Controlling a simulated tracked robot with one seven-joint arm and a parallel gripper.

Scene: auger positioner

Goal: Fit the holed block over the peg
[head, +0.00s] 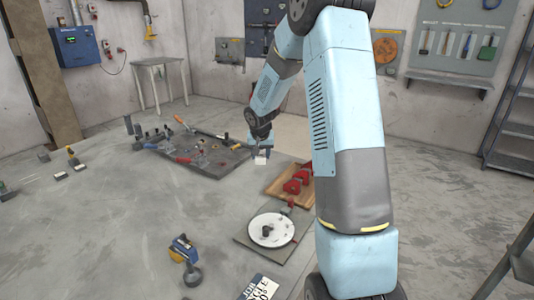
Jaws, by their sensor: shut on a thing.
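My gripper (263,151) is at the end of my arm, near the right edge of the grey board, and points down. It is shut on a small pale block (261,160), which shows just below the fingers. The block's hole cannot be made out at this size. A short dark upright piece (267,231) stands on a round white disc (283,238), nearer to me than the gripper. I cannot tell whether it is the peg. The block is well apart from this disc.
A grey board (205,166) with clamps and tools lies left of the gripper. A wooden tray (282,195) with red parts (295,184) lies between gripper and disc. A yellow and blue tool (184,250) stands on the bench. The bench's left middle is mostly clear.

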